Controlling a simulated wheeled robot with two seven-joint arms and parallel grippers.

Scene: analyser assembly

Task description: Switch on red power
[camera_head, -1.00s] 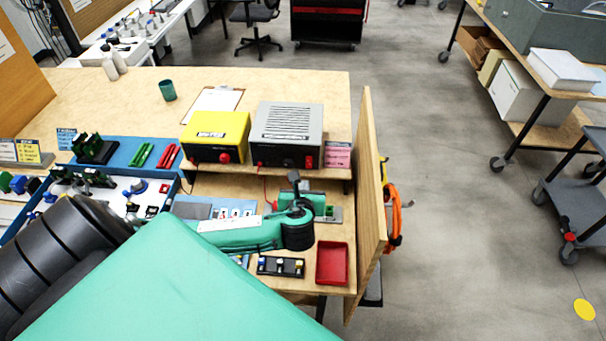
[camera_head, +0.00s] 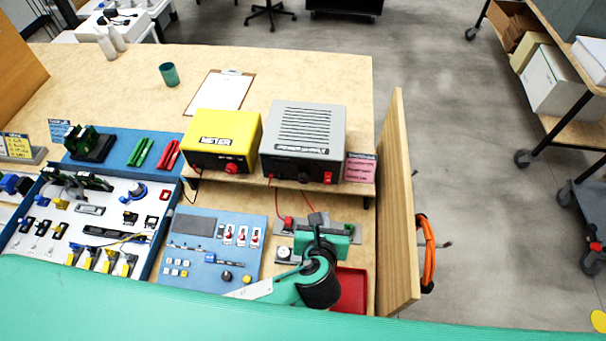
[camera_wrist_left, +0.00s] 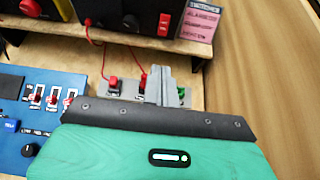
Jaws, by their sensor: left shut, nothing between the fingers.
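The grey power box (camera_head: 302,140) stands on the raised shelf. Its front has a red switch (camera_head: 328,177) at the lower right and a black knob (camera_head: 303,177); the red switch also shows at the top of the wrist view (camera_wrist_left: 165,22). I cannot read the switch's position. My left gripper (camera_head: 317,222) is below and in front of this box, over the grey plate. It is shut and empty, apart from the switch. In the left wrist view the narrow grey fingertips (camera_wrist_left: 162,75) point toward the shelf. My right gripper is not in view.
The yellow meter box (camera_head: 222,140) stands left of the grey box. Red leads hang below the shelf near a red button (camera_head: 287,222). A blue panel (camera_head: 210,225) and a red tray (camera_head: 350,290) lie nearby. A wooden side wall (camera_head: 400,200) bounds the right.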

